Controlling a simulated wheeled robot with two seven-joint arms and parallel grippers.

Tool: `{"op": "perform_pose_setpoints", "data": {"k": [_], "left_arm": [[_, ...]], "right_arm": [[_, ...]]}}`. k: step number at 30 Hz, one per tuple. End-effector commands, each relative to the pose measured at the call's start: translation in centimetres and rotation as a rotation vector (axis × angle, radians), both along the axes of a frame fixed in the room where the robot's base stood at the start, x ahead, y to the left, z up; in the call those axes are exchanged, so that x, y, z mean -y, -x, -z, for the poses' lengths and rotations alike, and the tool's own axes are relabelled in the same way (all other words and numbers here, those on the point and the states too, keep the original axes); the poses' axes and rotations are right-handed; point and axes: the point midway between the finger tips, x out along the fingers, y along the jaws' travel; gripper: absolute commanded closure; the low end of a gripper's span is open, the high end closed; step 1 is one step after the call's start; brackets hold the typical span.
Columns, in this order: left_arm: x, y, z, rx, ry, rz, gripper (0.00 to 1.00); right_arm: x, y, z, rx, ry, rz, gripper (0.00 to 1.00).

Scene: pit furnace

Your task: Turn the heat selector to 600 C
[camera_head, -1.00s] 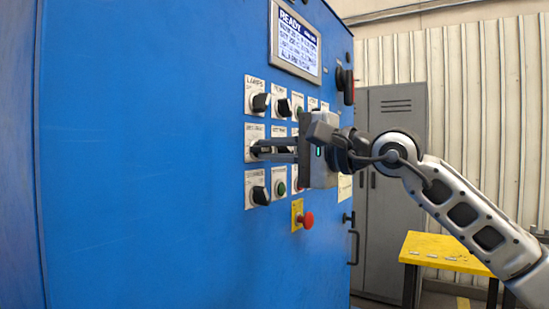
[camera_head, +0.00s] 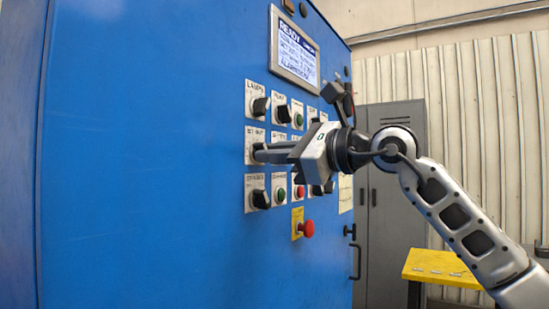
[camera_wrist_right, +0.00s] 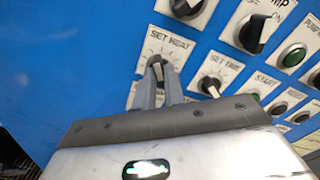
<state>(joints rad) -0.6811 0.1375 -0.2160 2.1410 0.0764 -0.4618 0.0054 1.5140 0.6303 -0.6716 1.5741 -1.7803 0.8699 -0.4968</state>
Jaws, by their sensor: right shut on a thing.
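The heat selector is a knob on a white plate marked SET HEAT (camera_wrist_right: 167,40), in the right wrist view. Its plate also shows in the head view (camera_head: 250,138), in the left column of the panel, middle row. My right gripper (camera_head: 257,153) reaches in from the right, its fingers shut on the heat selector knob. In the right wrist view the fingertips (camera_wrist_right: 158,74) close around the knob from both sides and hide most of it. I cannot read which temperature the knob points to. My left gripper is in neither view.
The blue cabinet carries other knobs, such as the LAMPS knob (camera_head: 260,106), green buttons (camera_wrist_right: 294,57) and a red mushroom button (camera_head: 306,229). A screen (camera_head: 294,48) above reads READY. A grey locker (camera_head: 390,240) and yellow table (camera_head: 440,268) stand behind to the right.

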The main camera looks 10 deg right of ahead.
Motion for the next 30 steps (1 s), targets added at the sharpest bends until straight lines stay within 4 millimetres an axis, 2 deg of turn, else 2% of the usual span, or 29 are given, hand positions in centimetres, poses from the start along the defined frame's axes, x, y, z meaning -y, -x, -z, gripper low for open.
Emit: {"op": "perform_pose_setpoints", "data": {"k": [18, 30], "left_arm": [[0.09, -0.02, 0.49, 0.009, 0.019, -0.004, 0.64], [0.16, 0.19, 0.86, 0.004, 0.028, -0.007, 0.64]], "right_arm": [[0.0, -0.01, 0.08, -0.4, -0.403, 0.0, 1.0], [-0.02, 0.01, 0.0, -0.561, -0.564, -0.001, 1.0]]}}
